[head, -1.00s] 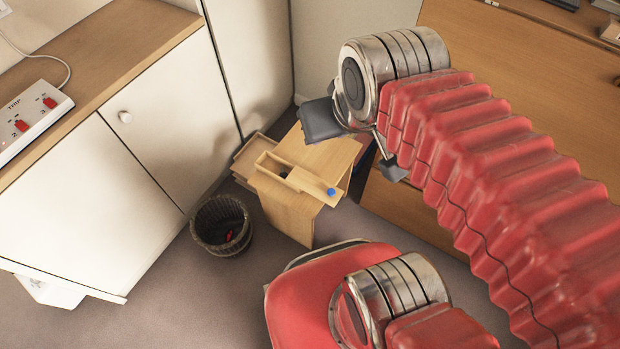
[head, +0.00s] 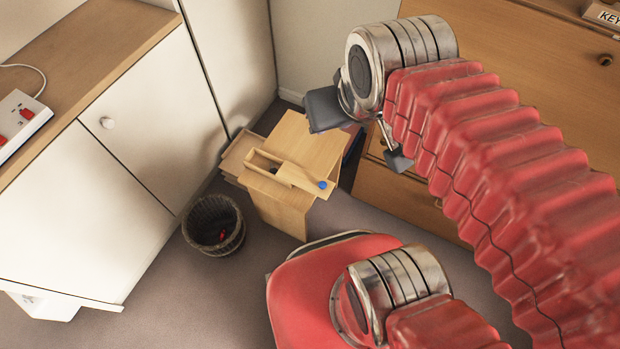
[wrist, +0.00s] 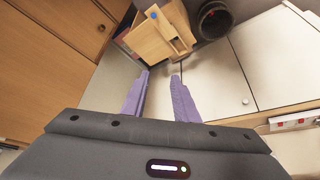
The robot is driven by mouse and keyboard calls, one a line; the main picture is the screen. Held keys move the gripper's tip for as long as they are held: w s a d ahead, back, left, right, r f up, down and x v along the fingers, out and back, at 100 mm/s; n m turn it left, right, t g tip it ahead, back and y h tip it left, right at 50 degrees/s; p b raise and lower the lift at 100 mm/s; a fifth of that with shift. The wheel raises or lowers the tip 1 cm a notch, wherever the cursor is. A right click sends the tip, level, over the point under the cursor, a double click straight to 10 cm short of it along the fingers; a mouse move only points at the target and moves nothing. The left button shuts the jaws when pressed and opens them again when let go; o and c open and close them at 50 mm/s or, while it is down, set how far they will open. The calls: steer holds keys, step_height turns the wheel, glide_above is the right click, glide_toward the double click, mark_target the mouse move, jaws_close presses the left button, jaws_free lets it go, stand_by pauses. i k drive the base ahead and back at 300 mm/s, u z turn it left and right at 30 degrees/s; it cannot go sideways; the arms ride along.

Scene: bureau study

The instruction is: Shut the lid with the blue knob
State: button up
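A small light-wood cabinet (head: 283,211) stands on the floor in the middle of the head view. On its top is a narrow wooden lid (head: 299,178) with a blue knob (head: 323,185) at its near right end. The lid leaves part of a long slot (head: 264,162) open at the left. In the wrist view the lid (wrist: 169,29) and knob (wrist: 154,15) show at the top, beyond the fingertips. My gripper (head: 362,137) appears above and right of the cabinet in the head view. Its two fingers (wrist: 158,73) are apart, with nothing between them, clear of the lid.
A dark round basket (head: 214,226) with something red inside stands left of the cabinet. White cupboards (head: 120,120) under a wooden top line the left, with a power strip (head: 20,122). A wooden drawer unit (head: 540,75) stands at the right. Floor before the cabinet is clear.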

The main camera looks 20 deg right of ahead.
mark_target(312, 183)
steer(key=k, duration=1.35)
steer(key=u, duration=0.5)
steer(key=i, duration=1.6)
steer(key=z, duration=0.25)
